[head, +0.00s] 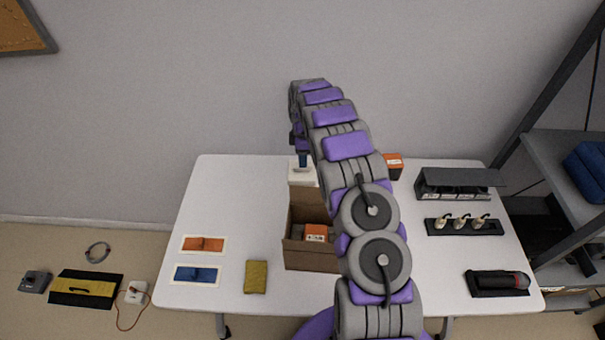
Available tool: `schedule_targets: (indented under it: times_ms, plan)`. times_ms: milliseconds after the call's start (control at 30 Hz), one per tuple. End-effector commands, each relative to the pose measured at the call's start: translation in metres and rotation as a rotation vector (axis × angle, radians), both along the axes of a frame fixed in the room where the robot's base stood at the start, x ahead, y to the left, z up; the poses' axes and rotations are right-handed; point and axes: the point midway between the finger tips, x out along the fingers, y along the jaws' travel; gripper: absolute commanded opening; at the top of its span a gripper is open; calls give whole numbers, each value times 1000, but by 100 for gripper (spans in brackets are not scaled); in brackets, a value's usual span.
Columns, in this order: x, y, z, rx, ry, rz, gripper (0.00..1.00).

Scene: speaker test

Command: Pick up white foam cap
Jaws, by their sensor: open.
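A white block (302,176), which looks like the white foam cap, is at the back of the table, just behind an open cardboard box (311,262). My arm covers its right side. My gripper (303,158) points down from the arm's far end, right over the white block. The gripper is open, but its fingers are small and partly hidden. I cannot tell whether they touch the block or are around it.
An orange box (315,232) sits inside the cardboard box. Another orange box (393,164) is behind my arm. A dark rack (455,184), a black holder with white pieces (464,227) and a black tray (497,284) stand right. The table's left (235,195) is mostly clear.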

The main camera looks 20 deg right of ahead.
Motion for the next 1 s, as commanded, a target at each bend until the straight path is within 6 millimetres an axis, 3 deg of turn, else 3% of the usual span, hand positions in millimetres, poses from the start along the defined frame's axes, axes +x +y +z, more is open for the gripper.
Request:
schedule_targets:
  times_ms: [167, 467, 700, 1000]
  plan:
    - [1, 0, -10, -1, -1, 1, 53]
    - [3, -5, -51, -1, 0, 2, 53]
    - [3, -5, -52, -1, -2, 1, 53]
    - [3, -5, -52, -2, -1, 1, 26]
